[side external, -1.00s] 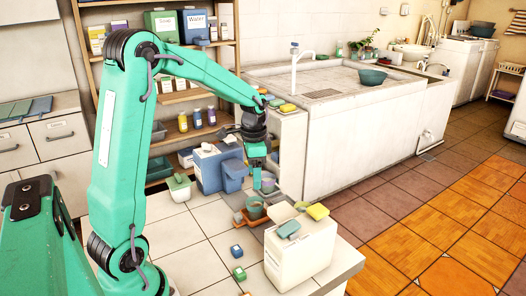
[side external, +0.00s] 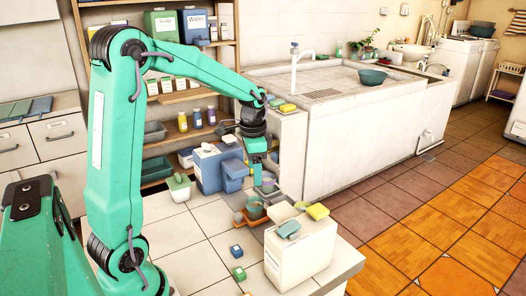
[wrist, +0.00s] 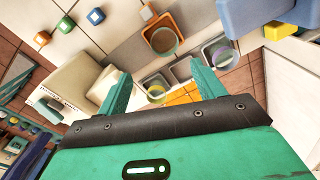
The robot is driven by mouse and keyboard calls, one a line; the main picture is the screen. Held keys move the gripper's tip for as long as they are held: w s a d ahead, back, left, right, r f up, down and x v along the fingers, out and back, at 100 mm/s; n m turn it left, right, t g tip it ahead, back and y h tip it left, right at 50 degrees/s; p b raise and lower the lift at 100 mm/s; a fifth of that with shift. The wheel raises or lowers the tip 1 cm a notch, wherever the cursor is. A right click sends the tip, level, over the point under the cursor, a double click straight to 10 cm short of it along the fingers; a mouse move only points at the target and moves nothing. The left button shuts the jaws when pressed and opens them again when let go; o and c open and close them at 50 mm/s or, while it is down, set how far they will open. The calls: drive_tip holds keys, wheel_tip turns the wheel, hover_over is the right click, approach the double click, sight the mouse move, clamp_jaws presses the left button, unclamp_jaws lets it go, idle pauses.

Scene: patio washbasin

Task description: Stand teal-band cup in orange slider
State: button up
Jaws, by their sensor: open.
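A greenish-teal cup (side external: 254,208) stands upright in the orange slider (side external: 240,217) on the tiled counter. In the wrist view the cup (wrist: 163,40) shows from above, inside the orange slider (wrist: 148,15). My gripper (side external: 265,174) is above and behind this cup, pointing down and apart from it. In the wrist view my gripper (wrist: 162,82) has its fingers spread with nothing held. A second cup (wrist: 155,89), with a yellow-green and purplish rim, sits in a grey holder below and between the fingers. The band colours are too small to tell surely.
A blue-grey box (side external: 212,168) is on the left. Small blue and green blocks (side external: 237,250) lie nearby. Another grey holder (wrist: 215,50) is beside the slider.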

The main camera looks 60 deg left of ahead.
drive_tip(key=s+d+r+n+t, duration=0.2)
drive_tip(key=s+d+r, duration=0.2)
drive_tip(key=s+d, duration=0.3)
drive_tip(key=s+d+r+n+t, duration=0.2)
drive_tip(key=s+d+r+t, duration=0.1)
drive_tip(key=s+d, duration=0.4)
drive_tip(key=shift+s+r, duration=0.55)
